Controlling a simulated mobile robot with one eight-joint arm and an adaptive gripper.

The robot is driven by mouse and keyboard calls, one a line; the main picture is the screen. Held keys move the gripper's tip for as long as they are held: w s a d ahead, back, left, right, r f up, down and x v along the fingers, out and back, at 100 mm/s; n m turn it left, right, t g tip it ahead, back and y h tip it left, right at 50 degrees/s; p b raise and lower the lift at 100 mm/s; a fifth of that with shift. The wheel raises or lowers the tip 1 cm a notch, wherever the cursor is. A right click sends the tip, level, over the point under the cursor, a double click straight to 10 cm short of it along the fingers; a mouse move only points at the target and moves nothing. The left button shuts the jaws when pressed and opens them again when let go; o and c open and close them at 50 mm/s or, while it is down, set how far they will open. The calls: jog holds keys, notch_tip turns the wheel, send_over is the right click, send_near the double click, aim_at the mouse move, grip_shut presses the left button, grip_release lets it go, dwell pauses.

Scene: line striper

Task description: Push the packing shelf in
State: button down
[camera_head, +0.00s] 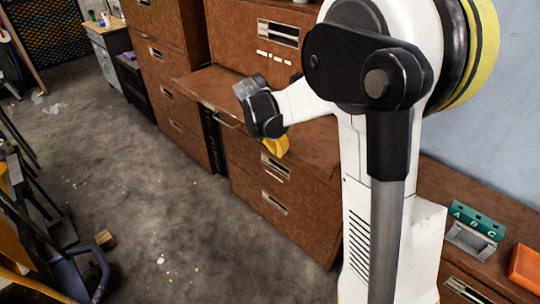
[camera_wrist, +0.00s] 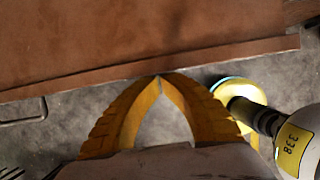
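The packing shelf (camera_head: 208,86) is a brown wooden board that sticks out from the cabinet front in the head view, with a metal handle at its front edge. My arm hides part of it. In the wrist view a brown board (camera_wrist: 140,40), seemingly this shelf, fills the top, its edge running across the picture. My gripper (camera_wrist: 160,78) has yellow fingers whose tips meet, with nothing seen between them. The tips overlap the board's edge in the picture; I cannot tell whether they touch it. In the head view the gripper (camera_head: 275,146) is partly hidden, beside the shelf's front.
Brown drawers (camera_head: 282,190) with metal pulls stand below and beside the shelf. A green block lettered A B C (camera_head: 476,219) and an orange box (camera_head: 525,266) are at right. Dark frames (camera_head: 40,215) stand at left. The grey floor between is mostly clear.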

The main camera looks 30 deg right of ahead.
jog(key=w+d, duration=0.2)
jog(key=d, duration=0.4)
jog(key=w+d, duration=0.2)
jog(key=d, duration=0.4)
jog(key=w+d+p, duration=0.1)
jog(key=w+d, duration=0.1)
jog(key=d, duration=0.5)
jog(key=shift+w+d, duration=0.1)
